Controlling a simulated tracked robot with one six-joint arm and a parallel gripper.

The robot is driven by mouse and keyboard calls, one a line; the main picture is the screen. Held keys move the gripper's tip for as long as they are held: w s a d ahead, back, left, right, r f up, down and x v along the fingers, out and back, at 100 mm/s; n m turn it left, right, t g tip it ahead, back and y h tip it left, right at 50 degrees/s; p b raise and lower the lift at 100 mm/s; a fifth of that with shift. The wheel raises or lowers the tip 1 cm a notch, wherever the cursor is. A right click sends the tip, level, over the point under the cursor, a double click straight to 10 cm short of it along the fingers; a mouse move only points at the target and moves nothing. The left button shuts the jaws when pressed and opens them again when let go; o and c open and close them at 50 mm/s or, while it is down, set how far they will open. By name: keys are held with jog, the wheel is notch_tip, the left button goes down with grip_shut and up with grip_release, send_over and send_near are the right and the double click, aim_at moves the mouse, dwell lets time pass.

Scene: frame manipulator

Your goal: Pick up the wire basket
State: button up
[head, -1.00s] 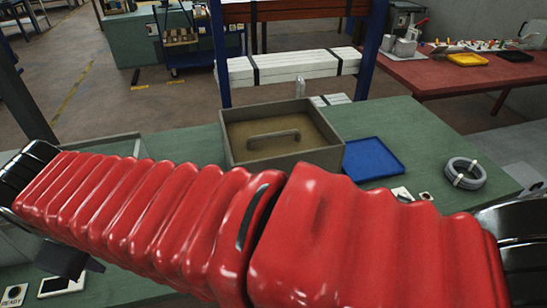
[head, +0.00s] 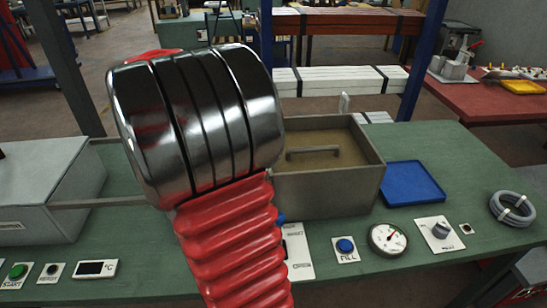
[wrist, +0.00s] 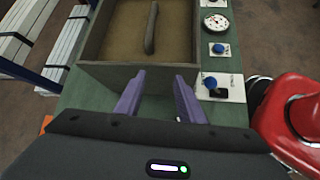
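A grey open-topped tank (head: 328,190) stands on the green bench with brown contents inside. A dull bar handle (head: 313,152) shows over the brown contents; it also shows in the wrist view (wrist: 151,28). No wire mesh can be made out, so I cannot tell whether the handle belongs to the wire basket. My gripper (wrist: 160,76) has two purple fingers, apart with nothing between them. They point at the tank's near wall (wrist: 160,80), short of the handle in the picture. In the head view my arm hides the gripper and the tank's left part.
A blue tray (head: 412,182) lies right of the tank, with a cable coil (head: 512,208) farther right. A gauge (head: 388,238) and a blue button (head: 345,246) sit in front. A light grey box (head: 35,185) stands at left. A blue post (head: 424,60) rises behind the bench.

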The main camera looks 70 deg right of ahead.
jog(key=s+d+n+g, duration=0.1)
jog(key=s+d+g, duration=0.2)
jog(key=d, duration=0.6)
jog(key=shift+s+f+g, duration=0.15)
jog(key=shift+s+g, duration=0.15)
jog(key=shift+s, duration=0.45)
send_near(313, 148)
jog(key=shift+w+d+x, duration=0.15)
jog(key=shift+x, duration=1.2)
jog(key=shift+w+d+x, duration=0.15)
jog(key=shift+x, duration=1.15)
jog(key=shift+f, duration=0.15)
jog(key=shift+x, duration=2.65)
jog(key=shift+a, duration=0.1)
grip_shut()
